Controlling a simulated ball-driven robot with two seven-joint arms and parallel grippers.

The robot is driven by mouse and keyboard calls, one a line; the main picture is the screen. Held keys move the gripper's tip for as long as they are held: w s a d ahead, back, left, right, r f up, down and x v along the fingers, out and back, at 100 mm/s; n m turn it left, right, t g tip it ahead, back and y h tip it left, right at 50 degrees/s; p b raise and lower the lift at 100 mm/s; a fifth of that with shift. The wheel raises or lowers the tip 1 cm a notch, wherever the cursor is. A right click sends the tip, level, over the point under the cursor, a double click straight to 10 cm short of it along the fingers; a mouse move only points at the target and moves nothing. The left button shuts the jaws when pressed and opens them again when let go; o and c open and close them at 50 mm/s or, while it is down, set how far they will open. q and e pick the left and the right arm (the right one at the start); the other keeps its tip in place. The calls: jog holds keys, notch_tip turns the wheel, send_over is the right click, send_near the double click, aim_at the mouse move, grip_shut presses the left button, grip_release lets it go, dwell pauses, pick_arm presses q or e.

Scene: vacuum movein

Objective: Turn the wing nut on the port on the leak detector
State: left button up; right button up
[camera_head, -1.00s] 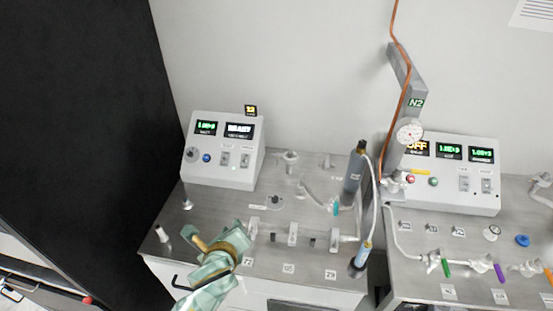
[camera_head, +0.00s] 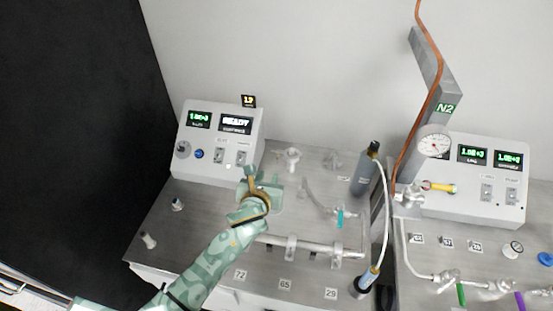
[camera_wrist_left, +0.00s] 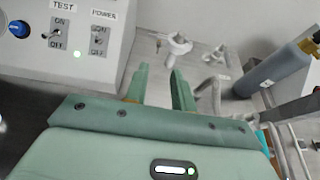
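The leak detector (camera_head: 219,142) is a white console with a lit READY display at the left back of the steel counter. A silver port fitting (camera_head: 288,158) stands on the counter to its right. The fitting also shows in the left wrist view (camera_wrist_left: 178,45), beyond the fingertips; a small side piece may be its wing nut, too small to be sure. My left gripper (camera_head: 260,178) is just in front of the console's right side, short of the fitting. In the wrist view its two fingers (camera_wrist_left: 158,80) are apart with nothing between them. My right gripper is out of view.
A grey cylinder (camera_head: 361,176) stands right of the port, with pipework (camera_head: 325,205) in front. A grey post (camera_head: 434,80) with a gauge (camera_head: 433,141) rises farther right. A second console (camera_head: 475,180) stands beyond it.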

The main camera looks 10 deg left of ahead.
aim_at(277, 158)
pick_arm(q)
jog(key=b+x, duration=0.2)
jog(key=x, duration=0.3)
jog(key=b+x, duration=0.2)
jog(key=x, duration=0.4)
jog(key=shift+w+f+b, duration=0.2)
jog(key=shift+f+b, duration=0.1)
jog(key=shift+f, duration=0.05)
jog(key=shift+w+f, duration=0.1)
jog(key=shift+w, duration=0.35)
grip_shut()
